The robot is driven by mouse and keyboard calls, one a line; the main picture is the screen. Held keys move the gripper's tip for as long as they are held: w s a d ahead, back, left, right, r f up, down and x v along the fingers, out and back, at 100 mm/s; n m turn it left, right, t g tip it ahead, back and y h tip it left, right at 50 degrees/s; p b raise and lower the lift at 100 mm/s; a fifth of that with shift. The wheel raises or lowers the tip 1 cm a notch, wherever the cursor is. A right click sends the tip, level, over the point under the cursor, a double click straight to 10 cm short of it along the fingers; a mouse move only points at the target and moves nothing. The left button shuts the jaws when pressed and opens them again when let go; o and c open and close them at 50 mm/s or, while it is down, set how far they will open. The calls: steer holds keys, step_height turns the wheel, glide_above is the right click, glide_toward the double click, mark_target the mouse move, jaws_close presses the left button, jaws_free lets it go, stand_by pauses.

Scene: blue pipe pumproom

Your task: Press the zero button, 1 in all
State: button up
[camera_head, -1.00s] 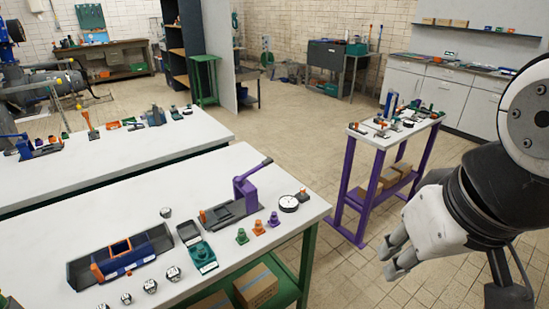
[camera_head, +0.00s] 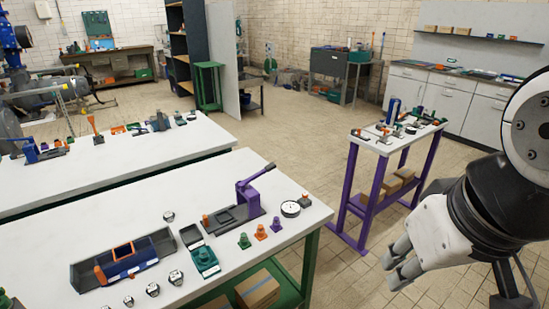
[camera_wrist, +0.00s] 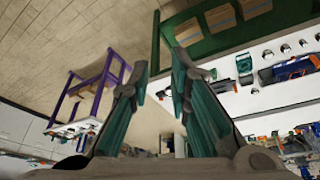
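A teal device (camera_head: 204,258) with a pale label or display and a dark square pan (camera_head: 191,236) behind it sits near the front edge of the white bench. It looks like a small scale; no zero button can be made out at this size. My gripper (camera_head: 398,268) hangs at the right, beyond the bench's right end and apart from the device. In the wrist view my gripper (camera_wrist: 160,72) has its two fingers spread, with nothing between them.
A purple-legged table (camera_head: 350,185) stands right. Tiled floor between is open.

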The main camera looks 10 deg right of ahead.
jaws_close()
